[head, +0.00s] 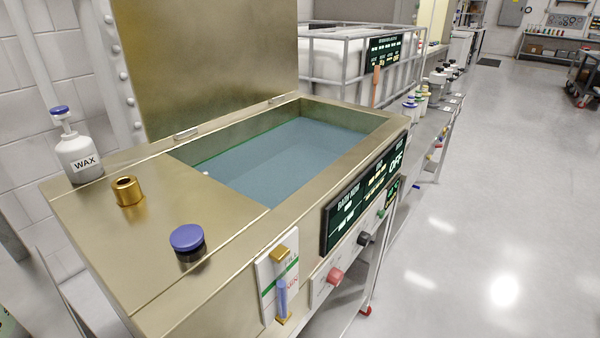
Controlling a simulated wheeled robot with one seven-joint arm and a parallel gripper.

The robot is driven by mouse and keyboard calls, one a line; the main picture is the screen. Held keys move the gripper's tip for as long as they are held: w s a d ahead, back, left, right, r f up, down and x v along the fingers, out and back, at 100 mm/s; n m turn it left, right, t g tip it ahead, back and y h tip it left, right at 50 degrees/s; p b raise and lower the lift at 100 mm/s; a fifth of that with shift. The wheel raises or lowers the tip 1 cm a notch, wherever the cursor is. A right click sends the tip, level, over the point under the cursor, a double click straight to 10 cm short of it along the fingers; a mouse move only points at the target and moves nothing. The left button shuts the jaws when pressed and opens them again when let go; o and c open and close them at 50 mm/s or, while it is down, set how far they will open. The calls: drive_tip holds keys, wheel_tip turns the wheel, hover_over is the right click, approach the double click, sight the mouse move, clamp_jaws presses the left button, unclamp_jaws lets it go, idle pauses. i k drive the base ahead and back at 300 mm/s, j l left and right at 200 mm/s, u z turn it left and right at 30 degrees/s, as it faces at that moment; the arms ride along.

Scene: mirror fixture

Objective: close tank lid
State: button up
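The tank (100,225) is a brass-coloured metal box with blue-grey liquid (290,150) in its rectangular opening. Its lid (220,60) is a large flat brass-coloured panel standing up at the back edge of the opening, so the tank is open. Two small hinges show at the lid's foot, one at the left (186,133) and one at the right (277,98). The lid's top edge is cut off by the frame. My gripper is not in view.
A white WAX bottle (78,158), a brass fitting (127,191) and a blue-capped knob (187,240) stand on the tank's left deck. A dark display panel (365,200) and knobs are on the front. A caged white container (340,60) stands behind. The floor at right (480,220) is clear.

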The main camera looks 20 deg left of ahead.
sight(189, 64)
drive_tip(key=i+u, duration=0.1)
drive_tip(key=u, duration=0.95)
drive_tip(key=i+l+u, duration=0.3)
drive_tip(key=l, duration=0.15)
drive_tip(key=l+u, duration=0.3)
drive_tip(key=i+l+u, duration=0.1)
drive_tip(key=l+u, duration=0.15)
drive_tip(key=l, duration=0.35)
drive_tip(key=l+u, duration=0.3)
drive_tip(key=l, duration=0.2)
